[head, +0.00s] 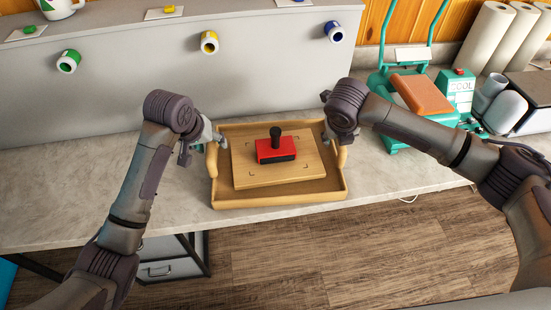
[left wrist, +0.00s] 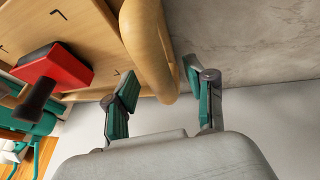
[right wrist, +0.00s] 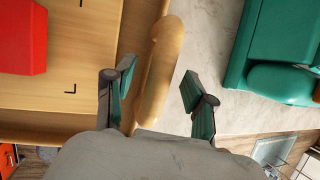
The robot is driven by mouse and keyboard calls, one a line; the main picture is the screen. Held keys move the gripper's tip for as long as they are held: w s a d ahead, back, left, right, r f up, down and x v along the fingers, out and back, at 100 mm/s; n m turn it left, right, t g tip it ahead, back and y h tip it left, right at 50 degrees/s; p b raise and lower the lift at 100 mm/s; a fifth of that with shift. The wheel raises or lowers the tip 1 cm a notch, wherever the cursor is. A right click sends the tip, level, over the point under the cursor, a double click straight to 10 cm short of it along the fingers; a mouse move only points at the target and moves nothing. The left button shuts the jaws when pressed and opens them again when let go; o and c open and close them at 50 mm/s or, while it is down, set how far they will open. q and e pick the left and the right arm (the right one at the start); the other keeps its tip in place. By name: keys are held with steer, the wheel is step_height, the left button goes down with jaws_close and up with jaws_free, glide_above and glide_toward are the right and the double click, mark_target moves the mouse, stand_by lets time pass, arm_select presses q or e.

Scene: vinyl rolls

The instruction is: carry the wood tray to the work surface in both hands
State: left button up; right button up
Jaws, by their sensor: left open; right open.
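The wood tray (head: 280,202) rests on the grey counter, its front edge near the counter's front edge. A board with a red block (head: 272,150) and black knob lies inside it. My left gripper (head: 213,143) is open at the tray's left side; in the left wrist view its fingers stand either side of the rounded handle (left wrist: 148,50). My right gripper (head: 329,138) is open at the right side; in the right wrist view its fingers stand either side of the other handle (right wrist: 158,70). Whether the fingers touch the handles cannot be told.
A teal press (head: 415,95) stands to the right on the counter (head: 80,200), with white rolls (head: 490,35) behind it. A grey shelf unit (head: 130,90) with colored rolls stands behind the tray. Wooden floor (head: 330,260) lies in front, with a drawer cabinet (head: 170,262) below.

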arm_select(q)
steer(key=shift+w+f, duration=0.2)
steer(key=shift+f, duration=0.25)
arm_select(e)
steer(key=shift+w+f, duration=0.15)
steer(key=shift+f, duration=0.35)
arm_select(q)
jaws_close()
arm_select(e)
jaws_close()
arm_select(q)
steer(key=shift+w+r, duration=0.15)
steer(key=shift+r, duration=0.1)
arm_select(e)
steer(key=shift+w+r, duration=0.15)
steer(key=shift+r, duration=0.15)
